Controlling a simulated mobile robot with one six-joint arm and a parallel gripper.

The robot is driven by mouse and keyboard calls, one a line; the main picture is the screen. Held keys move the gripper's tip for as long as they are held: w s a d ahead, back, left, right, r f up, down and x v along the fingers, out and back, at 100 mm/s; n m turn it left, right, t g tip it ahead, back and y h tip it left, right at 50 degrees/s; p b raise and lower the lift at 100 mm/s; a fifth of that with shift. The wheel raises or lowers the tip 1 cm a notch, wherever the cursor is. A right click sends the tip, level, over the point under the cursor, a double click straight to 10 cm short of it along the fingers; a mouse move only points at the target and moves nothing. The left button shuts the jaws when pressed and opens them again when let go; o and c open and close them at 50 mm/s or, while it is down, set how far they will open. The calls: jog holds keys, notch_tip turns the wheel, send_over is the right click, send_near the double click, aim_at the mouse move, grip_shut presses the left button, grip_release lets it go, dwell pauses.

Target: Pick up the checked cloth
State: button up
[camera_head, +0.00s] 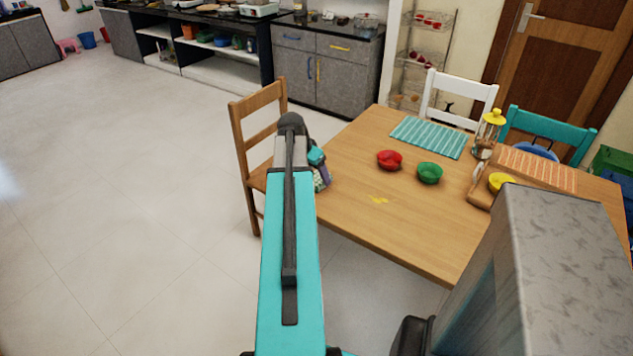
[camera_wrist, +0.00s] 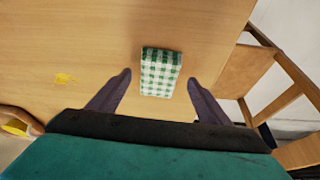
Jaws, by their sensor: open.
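The checked cloth (camera_wrist: 160,72) is a small folded green and white rectangle. It lies flat on the wooden table (camera_wrist: 85,35), near the edge by the wooden chair. In the wrist view it sits just ahead of my gripper (camera_wrist: 159,80), about midway between its two fingers. My gripper is open and empty, with the fingers apart on either side of the cloth's near end. Whether the fingertips are at table height cannot be told. In the head view my gripper (camera_head: 320,172) is at the table's left edge and my arm hides the cloth.
A wooden chair (camera_head: 258,105) stands close beside my gripper. On the table (camera_head: 345,150) are a red bowl (camera_head: 389,160), a green bowl (camera_head: 429,173), a striped teal mat (camera_head: 430,138), a glass jar (camera_head: 488,135) and an orange mat (camera_head: 540,168). The floor at left is clear.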

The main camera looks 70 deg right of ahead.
jog(key=shift+x, duration=1.25)
jog(key=shift+c, duration=0.4)
jog(key=c, duration=1.1)
